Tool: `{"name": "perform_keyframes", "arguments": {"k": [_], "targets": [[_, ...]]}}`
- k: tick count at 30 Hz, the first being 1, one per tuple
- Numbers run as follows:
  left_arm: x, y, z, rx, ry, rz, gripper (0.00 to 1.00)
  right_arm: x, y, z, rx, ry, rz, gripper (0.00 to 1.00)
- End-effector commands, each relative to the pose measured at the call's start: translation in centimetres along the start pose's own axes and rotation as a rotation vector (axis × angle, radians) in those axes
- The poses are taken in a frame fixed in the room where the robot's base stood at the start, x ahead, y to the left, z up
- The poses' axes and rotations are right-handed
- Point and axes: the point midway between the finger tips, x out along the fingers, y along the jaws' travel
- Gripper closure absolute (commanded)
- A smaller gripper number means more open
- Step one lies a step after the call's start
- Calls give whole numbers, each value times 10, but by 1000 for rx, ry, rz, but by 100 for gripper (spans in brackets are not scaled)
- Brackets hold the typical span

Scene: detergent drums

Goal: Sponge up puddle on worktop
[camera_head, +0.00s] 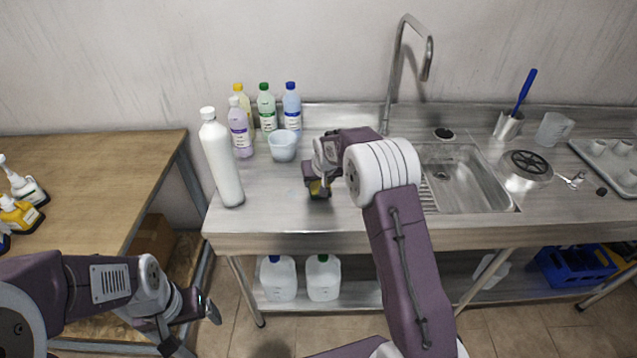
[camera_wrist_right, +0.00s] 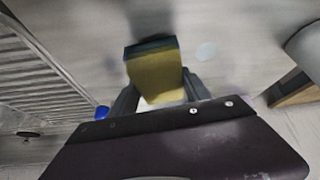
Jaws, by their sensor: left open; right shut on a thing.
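My right gripper (camera_head: 318,187) is shut on a yellow sponge (camera_head: 318,190) with a dark green side, over the steel worktop (camera_head: 275,205) left of the sink. In the right wrist view the sponge (camera_wrist_right: 156,80) sits between the fingers of my right gripper (camera_wrist_right: 160,94). I cannot tell whether it touches the steel. A pale roundish patch (camera_wrist_right: 206,51) shows on the worktop beside the sponge in that view; I cannot tell whether it is the puddle. No clear puddle shows in the head view, where my right arm hides part of the worktop. My left gripper (camera_head: 209,309) is open and empty, low in front of the worktop.
A tall white bottle (camera_head: 222,160) stands near the worktop's left edge. Several labelled bottles and a pale blue bowl (camera_head: 283,145) stand behind the sponge. The sink (camera_head: 468,180) and tap (camera_head: 395,75) are to the right. A wooden table (camera_head: 90,165) stands at left.

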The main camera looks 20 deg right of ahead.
Motion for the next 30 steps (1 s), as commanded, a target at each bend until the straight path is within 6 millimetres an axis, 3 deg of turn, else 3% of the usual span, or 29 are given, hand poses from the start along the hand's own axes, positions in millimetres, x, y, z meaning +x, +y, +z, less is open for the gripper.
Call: {"name": "perform_keyframes", "arguments": {"k": [1,12,30], "targets": [[-11,0,-1,0,0,0,12,-9,0,-4,-1,-5,0,76],[-46,1,-5,0,0,0,12,-46,1,-25,-3,-4,0,76],[-47,1,-5,0,0,0,12,-49,1,-26,-3,-3,0,76]]}}
